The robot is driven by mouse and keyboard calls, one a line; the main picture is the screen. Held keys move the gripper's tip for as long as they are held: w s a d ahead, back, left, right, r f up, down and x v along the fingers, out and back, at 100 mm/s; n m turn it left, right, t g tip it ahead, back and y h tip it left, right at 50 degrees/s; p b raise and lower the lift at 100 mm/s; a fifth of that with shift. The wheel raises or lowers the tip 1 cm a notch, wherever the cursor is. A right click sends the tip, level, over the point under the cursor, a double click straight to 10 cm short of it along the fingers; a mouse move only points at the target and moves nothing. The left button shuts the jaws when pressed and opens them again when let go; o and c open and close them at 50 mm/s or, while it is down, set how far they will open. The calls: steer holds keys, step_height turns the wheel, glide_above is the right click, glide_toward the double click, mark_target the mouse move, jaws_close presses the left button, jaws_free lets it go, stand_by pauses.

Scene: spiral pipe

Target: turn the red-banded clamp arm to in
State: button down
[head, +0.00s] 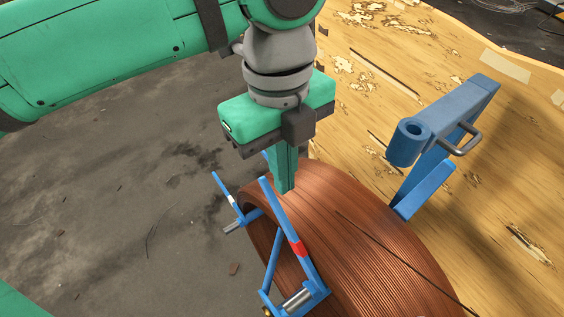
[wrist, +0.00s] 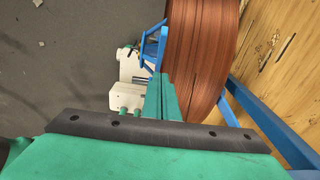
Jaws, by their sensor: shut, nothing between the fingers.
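The red-banded clamp arm is a blue bar with a red band (head: 298,248), lying along the near left face of the copper-coloured coil (head: 370,240) in the head view. Its upper end leans up toward my gripper and its lower end meets a metal cylinder. My gripper (head: 284,188) points down with its green fingers shut and empty, just above and behind the bar's upper end; I cannot tell whether they touch. In the wrist view the shut fingers (wrist: 160,92) are beside the coil's edge (wrist: 200,50), near a blue bracket (wrist: 152,45). The red band is not visible there.
A second blue clamp arm with a white band (head: 231,201) is at the coil's left. A blue post with a handle (head: 440,130) stands to the right, before a worn wooden panel (head: 380,60). Grey floor (head: 110,190) is open at the left.

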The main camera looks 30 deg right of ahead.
mark_target(279, 204)
steer(key=f, duration=0.5)
steer(key=w+f, duration=0.1)
steer(key=f, duration=0.2)
steer(key=shift+f, duration=0.15)
steer(key=shift+w+f, duration=0.3)
steer(key=shift+f, duration=0.25)
